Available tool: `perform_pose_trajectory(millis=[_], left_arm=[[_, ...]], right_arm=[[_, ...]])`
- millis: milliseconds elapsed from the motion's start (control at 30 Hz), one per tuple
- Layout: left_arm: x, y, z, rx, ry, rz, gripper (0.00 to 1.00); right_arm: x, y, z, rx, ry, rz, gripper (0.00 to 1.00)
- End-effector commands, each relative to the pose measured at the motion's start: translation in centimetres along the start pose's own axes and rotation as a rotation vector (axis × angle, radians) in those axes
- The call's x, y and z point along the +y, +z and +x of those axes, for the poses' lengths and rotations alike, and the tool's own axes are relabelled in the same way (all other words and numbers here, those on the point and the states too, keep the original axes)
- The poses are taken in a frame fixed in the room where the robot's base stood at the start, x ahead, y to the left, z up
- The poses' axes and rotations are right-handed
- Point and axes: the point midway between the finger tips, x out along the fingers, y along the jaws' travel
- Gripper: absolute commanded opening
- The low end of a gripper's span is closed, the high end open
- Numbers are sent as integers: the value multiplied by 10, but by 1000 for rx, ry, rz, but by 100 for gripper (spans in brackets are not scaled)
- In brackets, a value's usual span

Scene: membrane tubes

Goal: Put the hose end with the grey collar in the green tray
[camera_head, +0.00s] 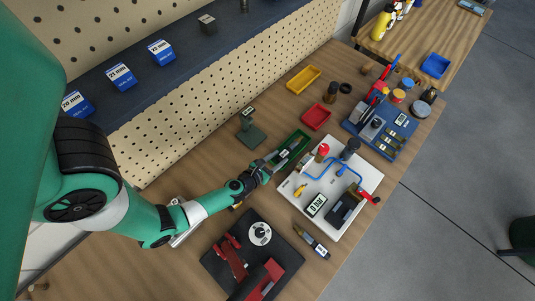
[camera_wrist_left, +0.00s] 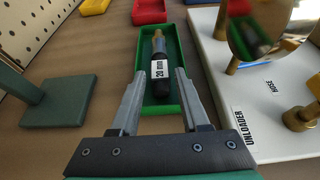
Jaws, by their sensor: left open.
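The green tray (camera_head: 301,136) lies on the bench, left of the white board; the left wrist view shows its rim (camera_wrist_left: 178,98). A black hose end (camera_wrist_left: 161,80) labelled "20 mm" lies lengthwise in it, with a greyish collar and brass tip at the far end. My left gripper (camera_head: 277,159) is at the tray's near end. In the left wrist view its open fingers (camera_wrist_left: 158,75) appear on either side of the hose end, apart from it. Another dark hose end (camera_head: 311,241) with a grey-blue collar lies on the bench by the board's near edge. My right gripper is not in view.
The white board (camera_head: 362,183) with blue hose and fittings is right of the tray. A green stand (camera_head: 252,135) is to its left. Red (camera_head: 316,117) and yellow (camera_head: 304,78) trays lie beyond. A dark mat (camera_head: 224,268) with red tools is nearer.

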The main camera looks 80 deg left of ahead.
Motion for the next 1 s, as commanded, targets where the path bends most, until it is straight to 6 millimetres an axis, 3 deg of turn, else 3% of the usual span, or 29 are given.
perform_pose_trajectory(millis=[200, 400, 1000], left_arm=[[-1, 0, -57, 3, -4, 3, 45], [-1, 0, -90, 1, -3, 2, 45], [0, 0, -96, 0, 1, -1, 45]], right_arm=[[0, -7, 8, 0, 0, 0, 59], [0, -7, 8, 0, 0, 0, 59], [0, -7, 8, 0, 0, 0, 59]])
